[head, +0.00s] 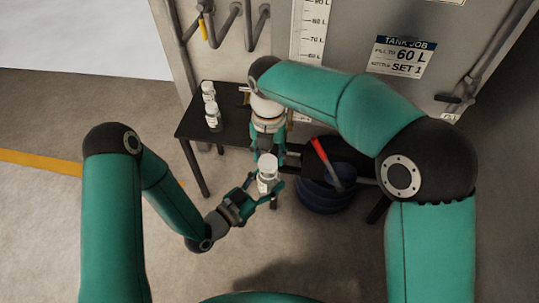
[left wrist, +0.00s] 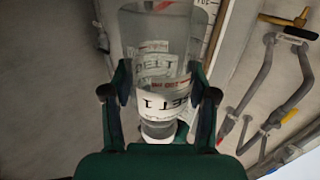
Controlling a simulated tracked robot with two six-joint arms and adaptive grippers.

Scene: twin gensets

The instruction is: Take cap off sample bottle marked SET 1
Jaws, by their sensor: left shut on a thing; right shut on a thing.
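The clear sample bottle (head: 267,184) is in my left gripper (head: 262,190), in front of the small black table. In the left wrist view the bottle (left wrist: 165,55) sits between my left fingers (left wrist: 160,95), and its white label (left wrist: 178,103) shows "ET 1". A white cap-like end (left wrist: 158,129) lies at the lower side of that view. My right gripper (head: 268,148) reaches down from above, by the bottle's white top (head: 267,160). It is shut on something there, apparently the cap. I cannot tell whether cap and bottle are joined.
Two more white-topped bottles stand on the black table (head: 185,127) at left: one behind (head: 208,91), one in front (head: 213,115). A dark blue coiled thing (head: 325,195) and a red handle (head: 319,148) are at right. A tank sign (head: 400,57) and pipes (head: 228,25) are behind.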

